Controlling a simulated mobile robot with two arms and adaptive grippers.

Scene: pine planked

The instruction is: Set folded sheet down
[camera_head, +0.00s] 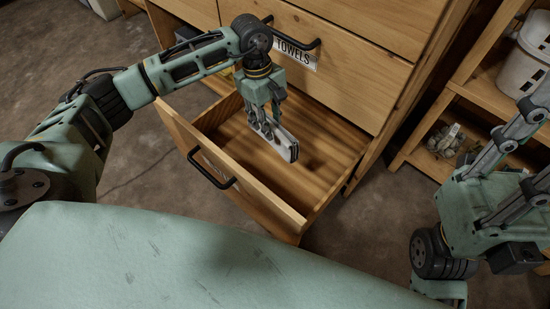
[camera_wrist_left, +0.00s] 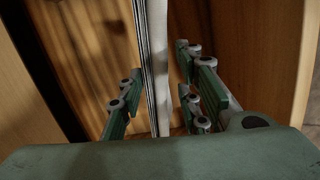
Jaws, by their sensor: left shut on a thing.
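The folded sheet (camera_head: 283,143) is a thin, pale, flat bundle with dark-edged layers. My left gripper (camera_head: 265,124) points down over the open drawer (camera_head: 324,158) and is shut on the sheet, which stands on edge between its fingers. In the left wrist view the sheet (camera_wrist_left: 158,60) runs upright between the two green fingers. I cannot tell whether its lower edge touches the drawer floor. The drawer looks otherwise empty where it shows. Of my right arm, only links show at the right edge; its fingertips are out of view.
A closed drawer with a TOWELS label (camera_head: 296,54) and a black handle is right above the open one. The open drawer's front (camera_head: 225,170) has a black handle. A shelf (camera_head: 485,92) with a white bin (camera_head: 526,62) and a grey bundle (camera_head: 446,140) stands at right.

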